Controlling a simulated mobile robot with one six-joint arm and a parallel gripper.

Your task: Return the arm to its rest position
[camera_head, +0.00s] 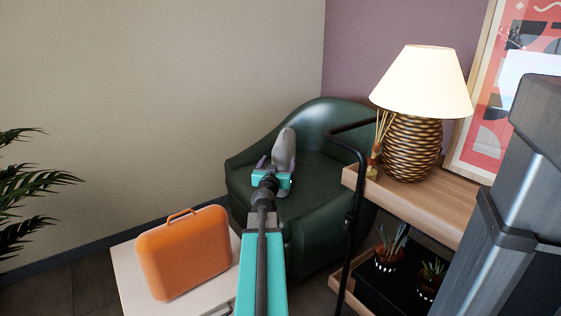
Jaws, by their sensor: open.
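My arm rises from the bottom middle of the head view, with teal and dark links. My gripper (281,152) is at its far end, seen against the dark green armchair (325,118). It is open, with its grey part pointing up and away from me. Its fingers overlap in this view, so the gap between them is hard to see. I see nothing held in it. I cannot tell how far it is from the seat. No gas hob is in view.
An orange case (184,253) stands on a white surface (125,270) left of my arm. A wooden shelf unit (455,207) with a black frame stands to the right, bearing a lamp (413,148). Below are small potted plants (390,255). A palm (30,180) is at far left.

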